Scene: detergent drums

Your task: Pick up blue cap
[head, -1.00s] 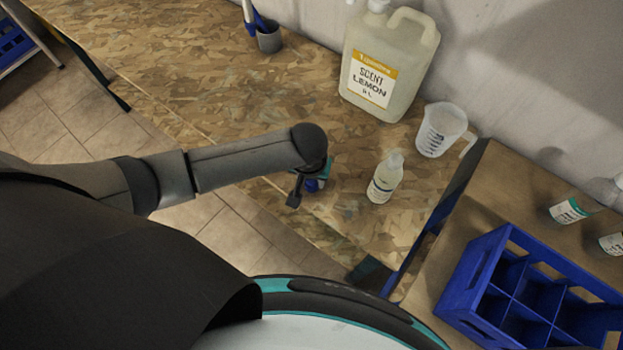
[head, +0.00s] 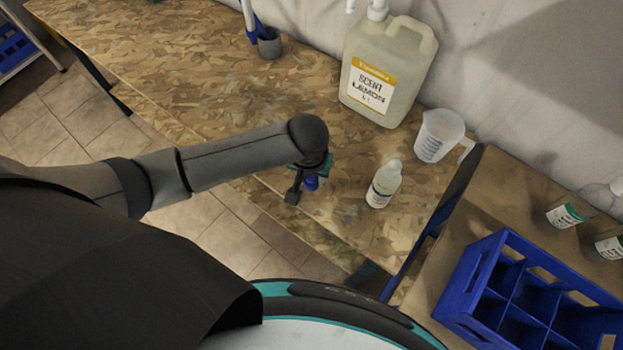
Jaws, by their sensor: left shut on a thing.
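The blue cap (head: 311,183) shows just below the end of my left arm, near the front edge of the wooden table. My left gripper (head: 303,187) points down and is shut on the cap; the arm's rounded wrist hides part of the jaws. I cannot tell exactly how far the cap is above the table. A small white bottle (head: 384,184) with a label stands upright on the table to the right of the gripper, apart from it. My right gripper is not in view.
A large lemon scent canister (head: 386,70) and a measuring jug (head: 438,136) stand behind the bottle. A grey cup (head: 269,43) holds blue tools at the back. A blue divided crate (head: 478,272) and labelled bottles (head: 566,214) are on the right-hand table. The table's left part is clear.

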